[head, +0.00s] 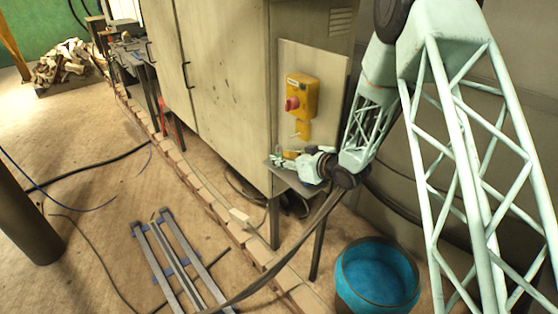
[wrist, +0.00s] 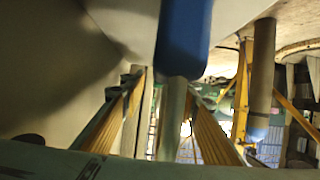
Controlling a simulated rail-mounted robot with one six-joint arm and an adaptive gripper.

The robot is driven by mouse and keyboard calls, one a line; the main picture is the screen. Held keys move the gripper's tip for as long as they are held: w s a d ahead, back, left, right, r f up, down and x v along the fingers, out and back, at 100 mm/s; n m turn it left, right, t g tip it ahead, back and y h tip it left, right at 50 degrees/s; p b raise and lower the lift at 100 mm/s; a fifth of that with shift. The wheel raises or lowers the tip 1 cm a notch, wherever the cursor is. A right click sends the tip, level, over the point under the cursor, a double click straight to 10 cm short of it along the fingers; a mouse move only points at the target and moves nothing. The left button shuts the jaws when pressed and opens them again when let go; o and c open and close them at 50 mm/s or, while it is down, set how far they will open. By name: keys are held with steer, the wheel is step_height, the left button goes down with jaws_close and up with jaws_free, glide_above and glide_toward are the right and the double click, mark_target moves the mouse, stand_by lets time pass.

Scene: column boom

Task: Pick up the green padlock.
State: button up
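I cannot make out a green padlock for certain in either view. My gripper (head: 279,160) is at the small shelf (head: 296,184) on the cabinet's side, below the yellow switch box. In the wrist view, the two fingers of my gripper (wrist: 164,85) stand apart with ribbed yellowish pads, so it is open. A blurred blue thing (wrist: 185,38) shows just beyond the fingertips, with a narrow grey-green part (wrist: 171,120) below it between the fingers. I cannot tell what these are, or whether anything touches the fingers.
A yellow switch box (head: 301,97) with a red button is on a panel above the shelf. The large beige cabinet (head: 225,70) stands to the left. A blue bucket (head: 376,275) is on the floor below. Cables and a metal frame (head: 178,265) lie on the floor.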

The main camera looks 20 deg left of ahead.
stand_by(0.3)
jaws_close()
steer(key=shift+r, duration=0.1)
steer(key=shift+r+p, duration=0.3)
steer(key=shift+r, duration=1.45)
steer(key=s+d+r, duration=0.1)
steer(key=s+d, duration=0.7)
steer(key=s, duration=0.5)
steer(key=shift+s+d+r, duration=0.15)
steer(key=shift+s+d, duration=0.1)
steer(key=shift+d, duration=0.1)
steer(key=shift+r, duration=0.15)
steer(key=shift+r+p, duration=0.4)
steer(key=shift+r, duration=0.35)
steer(key=shift+r, duration=0.1)
